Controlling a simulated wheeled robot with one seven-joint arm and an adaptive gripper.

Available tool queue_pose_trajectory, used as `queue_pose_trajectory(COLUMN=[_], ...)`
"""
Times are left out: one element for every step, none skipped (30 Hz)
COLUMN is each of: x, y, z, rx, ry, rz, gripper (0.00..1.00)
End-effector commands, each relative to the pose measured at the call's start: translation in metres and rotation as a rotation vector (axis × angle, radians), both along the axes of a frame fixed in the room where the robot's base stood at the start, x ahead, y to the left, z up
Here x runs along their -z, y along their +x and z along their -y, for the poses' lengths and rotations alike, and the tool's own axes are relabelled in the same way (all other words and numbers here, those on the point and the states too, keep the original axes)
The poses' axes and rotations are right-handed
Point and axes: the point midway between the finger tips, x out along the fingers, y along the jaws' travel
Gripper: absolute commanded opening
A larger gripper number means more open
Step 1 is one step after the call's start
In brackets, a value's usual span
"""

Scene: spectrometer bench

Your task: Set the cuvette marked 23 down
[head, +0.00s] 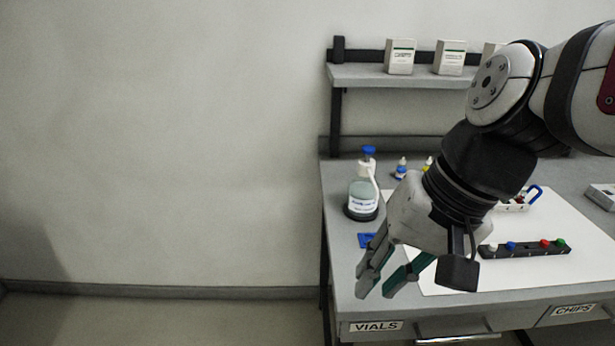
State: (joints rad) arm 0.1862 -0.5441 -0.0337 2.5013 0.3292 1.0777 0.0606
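My gripper (376,288) hangs over the front left part of the bench, pointing down and to the left. Its fingers are apart, and I see no cuvette between them. A black rack (526,250) to the right of my gripper holds several small pieces with white, blue, red and green caps. No number 23 is readable, so I cannot tell which piece, if any, is the cuvette marked 23. My wrist and arm hide part of the bench behind them.
The bench (345,285) carries a white mat (585,240), a wash bottle (364,195), a small blue item (367,240) and small dropper bottles (401,168). A shelf (365,75) with white boxes (400,57) stands behind. Drawers labelled VIALS and CHIPS are in front.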

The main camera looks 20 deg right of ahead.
Motion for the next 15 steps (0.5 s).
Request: queue_pose_trajectory(x=[-0.001, -0.002, -0.002, -0.003, -0.003, -0.004, -0.005, -0.005, -0.006, -0.006, -0.006, -0.006, -0.006, -0.006, -0.006], y=[-0.012, -0.017, -0.022, -0.026, -0.028, -0.031, -0.032, -0.033, -0.034, -0.035, -0.035, -0.035, -0.035, -0.035, -0.035], z=[0.002, 0.005, 0.009, 0.012, 0.015, 0.019, 0.021, 0.022, 0.024, 0.025, 0.026, 0.026, 0.026, 0.026, 0.026], rx=[-0.097, -0.144, -0.201, -0.239, -0.269, -0.302, -0.323, -0.339, -0.353, -0.361, -0.365, -0.368, -0.369, -0.368, -0.367], ry=[-0.082, -0.128, -0.185, -0.221, -0.253, -0.29, -0.311, -0.329, -0.344, -0.353, -0.359, -0.362, -0.363, -0.363, -0.362], rz=[0.038, 0.055, 0.076, 0.09, 0.102, 0.117, 0.125, 0.132, 0.138, 0.14, 0.142, 0.142, 0.142, 0.142, 0.142], gripper=[0.2, 0.2, 0.2, 0.2, 0.2, 0.2, 0.2, 0.2, 0.2, 0.2, 0.2, 0.2, 0.2, 0.2, 0.2])
